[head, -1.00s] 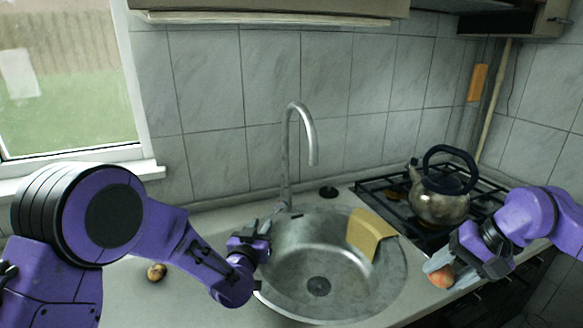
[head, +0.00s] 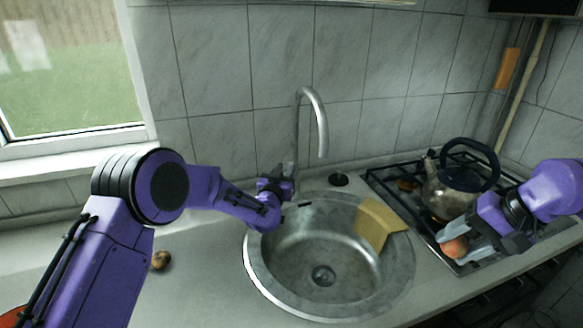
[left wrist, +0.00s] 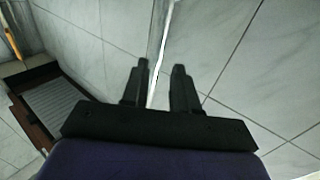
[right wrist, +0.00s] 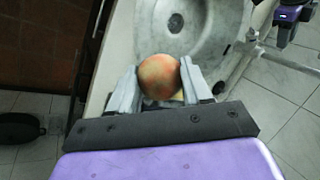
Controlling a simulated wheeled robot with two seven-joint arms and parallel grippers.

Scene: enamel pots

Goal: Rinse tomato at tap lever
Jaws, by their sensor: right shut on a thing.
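A reddish-orange tomato (head: 455,249) is held between the fingers of my right gripper (head: 462,243), right of the sink and in front of the stove. In the right wrist view the tomato (right wrist: 158,76) fills the gap between the fingers, with the sink basin behind it. A metal tap (head: 322,125) with a curved spout stands at the back of the sink. My left gripper (head: 290,172) is at the tap's base. In the left wrist view its fingers (left wrist: 161,68) are apart, with a thin bright strip between them. I cannot make out the tap lever.
The round metal sink (head: 258,275) has a yellow cloth (head: 378,222) over its right rim. A kettle (head: 455,190) stands on the stove (head: 385,182) close to my right gripper. A small brown round item (head: 160,260) lies on the left counter. The tiled wall is behind.

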